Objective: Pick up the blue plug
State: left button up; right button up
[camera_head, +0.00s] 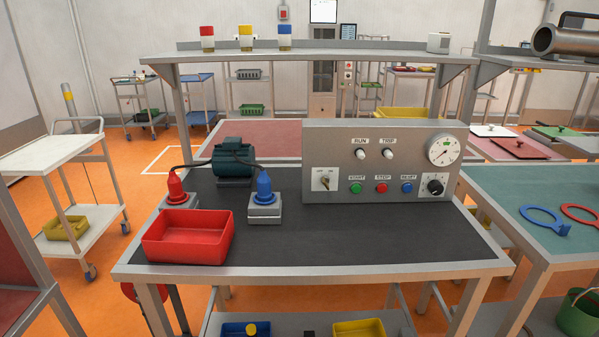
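The blue plug (264,184) stands upright in a grey socket block (265,211) near the middle left of the dark bench top (330,245). A black cable runs from its top to the dark green motor (233,158) behind it. A similar red plug (176,187) stands to the left, partly behind the red tray (188,237), with its own cable to the motor. Neither of my grippers shows in the head view.
A grey control panel (318,140) with buttons, switches and a gauge stands right of the blue plug. The bench front and right are clear. A shelf (330,56) spans above. A white cart (60,152) stands left, and a green-topped table (520,192) right.

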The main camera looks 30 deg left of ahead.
aim_at(263, 182)
jog(key=u, duration=1.15)
jog(key=i+l+u, duration=0.3)
jog(key=l, duration=0.3)
jog(key=i+l+u, duration=0.15)
jog(key=l, duration=0.2)
